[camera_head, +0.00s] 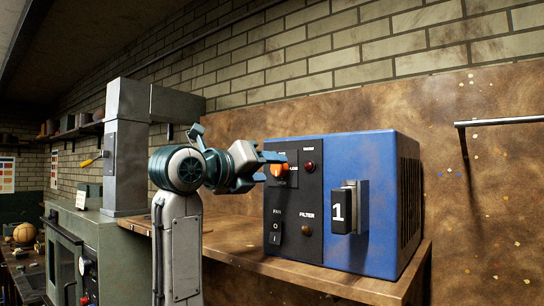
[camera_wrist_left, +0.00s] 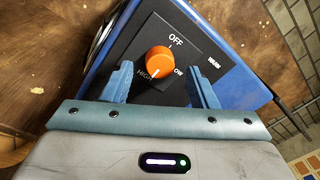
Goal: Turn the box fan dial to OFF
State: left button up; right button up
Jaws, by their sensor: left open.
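The box fan control is a blue metal box (camera_head: 380,190) with a black front panel (camera_head: 312,228) on the wooden shelf. Its orange dial (camera_head: 279,170) is partly hidden by my left gripper (camera_head: 268,167) in the head view. The left wrist view shows the dial (camera_wrist_left: 159,61) clearly, with OFF printed above it and HIGH at its lower left. A mark on the dial seems to point down-left, toward HIGH. My left gripper (camera_wrist_left: 160,78) is open, with one finger on each side of the dial. Contact cannot be told. My right gripper is not in view.
The panel also has a red lamp (camera_head: 309,167), a FAN rocker switch (camera_head: 276,233) and a black block marked 1 (camera_head: 343,208). The wooden shelf (camera_head: 330,279) runs below. A grey cabinet (camera_head: 110,240) stands left. A metal bar (camera_head: 500,121) sticks out at right.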

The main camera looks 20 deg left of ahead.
pick_arm(q)
jog(key=shift+p+x, duration=0.35)
jog(key=shift+x, duration=0.5)
jog(key=shift+w, duration=0.1)
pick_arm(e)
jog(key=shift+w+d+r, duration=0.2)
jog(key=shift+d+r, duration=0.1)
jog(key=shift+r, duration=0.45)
pick_arm(q)
jog(key=shift+w, duration=0.1)
jog(key=c, duration=1)
jog(key=shift+o, duration=0.2)
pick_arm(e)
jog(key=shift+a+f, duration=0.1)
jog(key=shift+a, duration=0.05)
